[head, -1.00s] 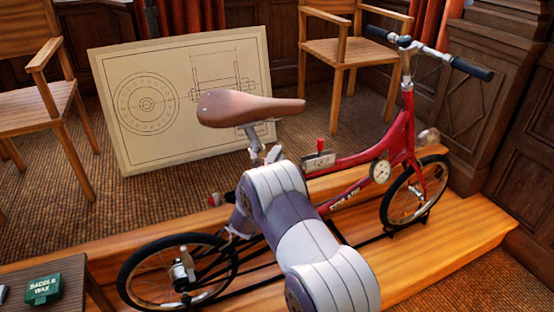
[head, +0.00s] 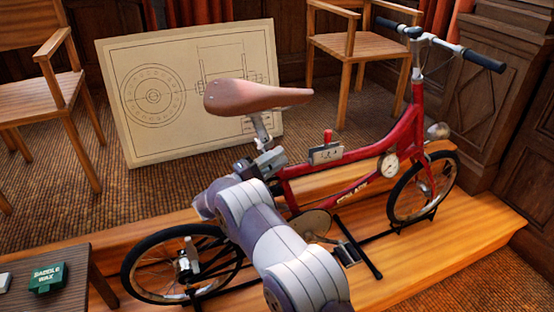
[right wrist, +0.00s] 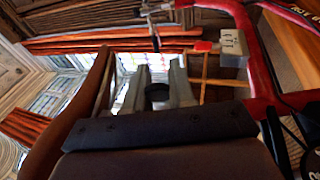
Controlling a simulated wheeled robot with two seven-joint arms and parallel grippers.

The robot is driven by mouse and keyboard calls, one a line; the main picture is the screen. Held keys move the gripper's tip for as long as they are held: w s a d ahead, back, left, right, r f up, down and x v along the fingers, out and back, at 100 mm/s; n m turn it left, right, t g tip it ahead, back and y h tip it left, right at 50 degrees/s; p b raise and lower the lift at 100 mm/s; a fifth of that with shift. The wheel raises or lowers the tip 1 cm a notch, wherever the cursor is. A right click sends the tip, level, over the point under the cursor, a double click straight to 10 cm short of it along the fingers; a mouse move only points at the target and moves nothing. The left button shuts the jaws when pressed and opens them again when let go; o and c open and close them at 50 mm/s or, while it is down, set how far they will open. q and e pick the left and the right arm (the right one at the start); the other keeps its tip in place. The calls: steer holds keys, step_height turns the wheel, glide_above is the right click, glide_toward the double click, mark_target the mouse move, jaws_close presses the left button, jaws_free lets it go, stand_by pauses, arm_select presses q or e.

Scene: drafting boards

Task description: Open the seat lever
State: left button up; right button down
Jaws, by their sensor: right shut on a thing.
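The red bicycle (head: 400,135) stands on a wooden platform, with its brown saddle (head: 255,97) on a metal seat post (head: 262,128). My right gripper (head: 268,161) is at the foot of the seat post, below the saddle. In the right wrist view, the two fingers of my right gripper (right wrist: 158,88) are closed around a small dark piece, the seat lever (right wrist: 158,93). The saddle's brown edge (right wrist: 80,125) runs along the left there. In the head view the lever is hidden by my gripper and arm. My left gripper is not in view.
A small box with a red-knobbed lever (head: 327,152) sits on the frame just right of my gripper. A drawing board (head: 150,135) leans behind. Wooden chairs (head: 345,48) stand behind. A side table with a green wax tin (head: 47,279) is at lower left.

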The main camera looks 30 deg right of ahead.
stand_by(0.4)
steer(key=c, duration=1)
jaws_free()
steer(key=shift+c, duration=0.2)
steer(key=w+v, duration=0.1)
steer(key=v, duration=1.1)
steer(key=shift+s+a, duration=0.35)
steer(key=shift+s, duration=0.1)
steer(key=shift+f, duration=0.1)
